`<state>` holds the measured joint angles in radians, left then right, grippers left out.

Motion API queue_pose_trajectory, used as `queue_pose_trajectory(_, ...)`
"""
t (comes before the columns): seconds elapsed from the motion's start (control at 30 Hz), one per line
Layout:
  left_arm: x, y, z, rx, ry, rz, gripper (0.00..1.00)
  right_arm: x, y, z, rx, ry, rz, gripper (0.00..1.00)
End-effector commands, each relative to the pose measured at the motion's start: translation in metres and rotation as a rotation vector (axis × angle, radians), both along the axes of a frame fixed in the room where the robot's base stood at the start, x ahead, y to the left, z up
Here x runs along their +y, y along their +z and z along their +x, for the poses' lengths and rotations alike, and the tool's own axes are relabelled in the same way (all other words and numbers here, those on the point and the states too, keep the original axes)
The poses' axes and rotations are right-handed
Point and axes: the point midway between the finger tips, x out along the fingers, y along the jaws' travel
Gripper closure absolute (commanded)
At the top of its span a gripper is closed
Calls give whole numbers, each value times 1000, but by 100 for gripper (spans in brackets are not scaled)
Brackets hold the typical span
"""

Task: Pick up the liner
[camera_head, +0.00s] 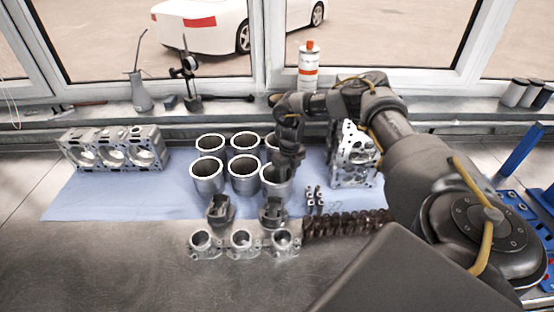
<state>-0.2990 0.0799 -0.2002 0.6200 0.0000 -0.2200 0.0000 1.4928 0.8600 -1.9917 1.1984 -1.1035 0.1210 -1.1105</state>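Several grey metal cylinder liners stand upright in two rows on a blue mat (100,197). The front row has a left liner (207,180), a middle liner (243,178) and a right liner (275,186). Behind them stand a left liner (210,146), a middle liner (244,144) and a partly hidden right one (270,147). My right gripper (285,168) points down at the rim of the front right liner and covers part of its mouth. Its fingers are dark and small, so I cannot tell whether they are open or touch the wall. My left gripper is not in view.
An engine block (115,152) lies left, a cylinder head (353,160) right. Two dark pistons (221,210) and a row of metal housings (243,243) lie in front. A dark shaft (345,224) lies front right. A spray can (308,70) stands behind. The front left table is clear.

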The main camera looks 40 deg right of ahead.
Motion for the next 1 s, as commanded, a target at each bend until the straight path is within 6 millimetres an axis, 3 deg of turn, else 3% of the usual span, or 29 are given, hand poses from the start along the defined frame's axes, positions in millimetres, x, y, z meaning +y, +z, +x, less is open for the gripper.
queue_pose_trajectory(0.13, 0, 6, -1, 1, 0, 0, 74, 0, -14, 0, 1, -1, 0, 72)
queue_pose_trajectory(0.4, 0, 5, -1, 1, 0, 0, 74, 0, -17, 0, -1, 0, 1, 73)
queue_pose_trajectory(0.6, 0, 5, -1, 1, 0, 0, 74, 0, -17, 0, -1, 0, 1, 99)
queue_pose_trajectory(1.0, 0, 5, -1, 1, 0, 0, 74, 0, -16, 1, -2, 0, 1, 100)
